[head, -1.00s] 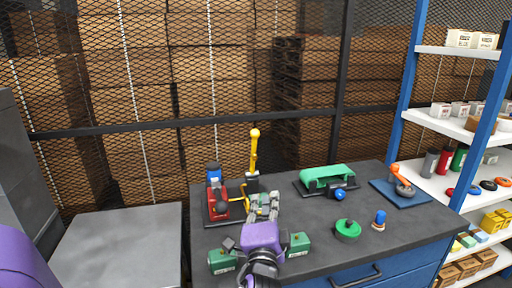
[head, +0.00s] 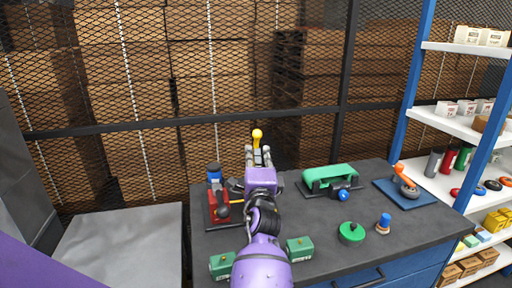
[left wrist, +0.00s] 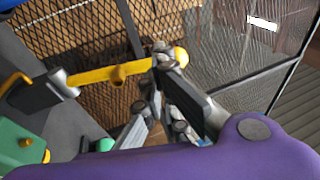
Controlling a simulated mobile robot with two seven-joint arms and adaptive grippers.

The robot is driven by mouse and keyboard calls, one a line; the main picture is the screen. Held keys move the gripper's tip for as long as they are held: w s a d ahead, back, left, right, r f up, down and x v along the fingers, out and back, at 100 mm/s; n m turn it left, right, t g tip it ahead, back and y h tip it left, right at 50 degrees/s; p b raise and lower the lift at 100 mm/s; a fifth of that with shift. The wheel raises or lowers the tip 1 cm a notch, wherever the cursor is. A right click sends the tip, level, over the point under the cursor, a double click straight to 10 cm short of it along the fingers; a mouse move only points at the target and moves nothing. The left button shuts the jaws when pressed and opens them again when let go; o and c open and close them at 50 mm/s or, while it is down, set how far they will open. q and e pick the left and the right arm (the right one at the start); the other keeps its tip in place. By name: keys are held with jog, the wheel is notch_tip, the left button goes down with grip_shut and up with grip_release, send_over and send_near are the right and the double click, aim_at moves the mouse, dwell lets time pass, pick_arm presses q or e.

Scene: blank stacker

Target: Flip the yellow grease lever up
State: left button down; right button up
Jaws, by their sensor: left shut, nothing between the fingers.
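The yellow grease lever (head: 257,141) stands upright with its round yellow knob on top. It also shows in the left wrist view (left wrist: 100,74), where its foot meets a grey block. My left gripper (head: 258,153) is at the lever's upper part, just below the knob, and hides the lower lever in the head view. In the left wrist view its fingertips (left wrist: 160,62) overlap the lever beside the knob; I cannot tell if they touch it. The gripper is shut with nothing held. My right gripper is not in view.
A red device (head: 218,207) with a blue cap stands left of the gripper on the dark bench (head: 310,235). Green blocks (head: 300,249) lie in front. A green belt machine (head: 330,177) and green disc (head: 351,233) are to the right. Mesh fencing (head: 300,80) stands behind.

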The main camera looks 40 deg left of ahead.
aim_at(255, 140)
pick_arm(q)
jog(key=shift+x, duration=1.2)
jog(key=shift+s+a+x, duration=0.1)
jog(key=shift+x, duration=0.75)
jog(key=shift+s+a+x, duration=0.15)
jog(key=shift+x, duration=0.7)
jog(key=shift+r, duration=0.25)
jog(key=shift+s+f, duration=0.1)
jog(key=shift+s, duration=0.05)
